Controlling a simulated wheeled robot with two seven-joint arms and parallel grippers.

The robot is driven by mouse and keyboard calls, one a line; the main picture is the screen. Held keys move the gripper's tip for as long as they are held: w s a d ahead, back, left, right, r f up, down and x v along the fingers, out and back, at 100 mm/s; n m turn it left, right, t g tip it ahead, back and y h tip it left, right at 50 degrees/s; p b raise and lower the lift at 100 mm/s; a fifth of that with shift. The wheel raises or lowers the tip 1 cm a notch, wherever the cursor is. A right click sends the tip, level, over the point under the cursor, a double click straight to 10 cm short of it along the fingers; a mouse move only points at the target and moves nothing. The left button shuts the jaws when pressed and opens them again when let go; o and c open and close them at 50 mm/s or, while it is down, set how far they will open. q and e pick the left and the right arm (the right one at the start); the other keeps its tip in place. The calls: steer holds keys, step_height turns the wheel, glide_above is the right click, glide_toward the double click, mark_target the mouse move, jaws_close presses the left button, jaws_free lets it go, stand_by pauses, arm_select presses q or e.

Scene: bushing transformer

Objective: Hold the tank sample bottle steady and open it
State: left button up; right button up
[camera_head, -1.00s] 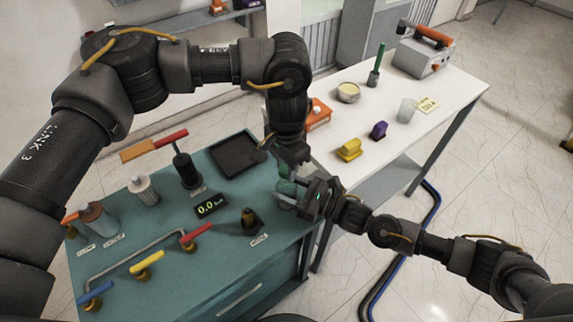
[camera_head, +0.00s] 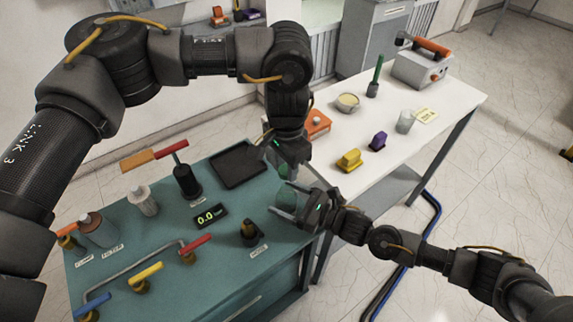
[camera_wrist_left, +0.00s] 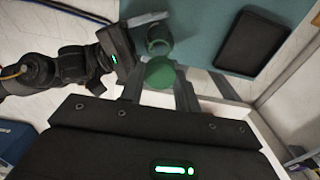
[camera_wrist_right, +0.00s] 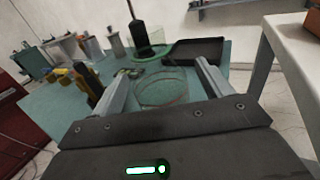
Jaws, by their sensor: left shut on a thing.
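A green cap (camera_wrist_left: 160,73) is between my left gripper's fingers (camera_wrist_left: 160,90), which are shut on it. In the head view my left gripper (camera_head: 290,170) is just above the clear greenish bottle (camera_head: 287,196). The bottle stands upright near the right edge of the teal bench, its round opening (camera_wrist_left: 158,36) showing in the left wrist view. The cap is apart from it. My right gripper (camera_head: 280,199) reaches in from the right at bottle height. Its fingers are open on either side of the bottle (camera_wrist_right: 161,93), with gaps visible in the right wrist view.
The teal bench (camera_head: 170,260) holds a dark tray (camera_head: 238,166), a digital display (camera_head: 210,216), a black handled pump (camera_head: 186,180) and coloured valve levers. A dark brass fitting (camera_head: 249,232) stands left of my right gripper. The white table (camera_head: 405,165) is at the right.

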mark_target(286, 187)
arm_select(q)
steer(key=shift+f, duration=0.1)
arm_select(e)
steer(key=shift+d, duration=0.1)
arm_select(q)
steer(key=shift+f+b, duration=0.2)
steer(key=shift+b, duration=0.1)
arm_select(e)
steer(key=shift+s+d+f, duration=0.15)
steer(key=shift+s+d, duration=0.05)
steer(key=shift+d, duration=0.15)
arm_select(q)
step_height(286, 187, down, 4)
steer(key=b, duration=0.4)
arm_select(e)
steer(key=v, duration=1)
steer(key=shift+d, duration=0.1)
arm_select(q)
steer(key=shift+f, duration=0.15)
arm_select(e)
steer(key=shift+s+d, duration=0.25)
steer(key=shift+d, duration=0.15)
arm_select(q)
steer(key=shift+s, duration=0.1)
arm_select(e)
steer(key=shift+s, duration=0.1)
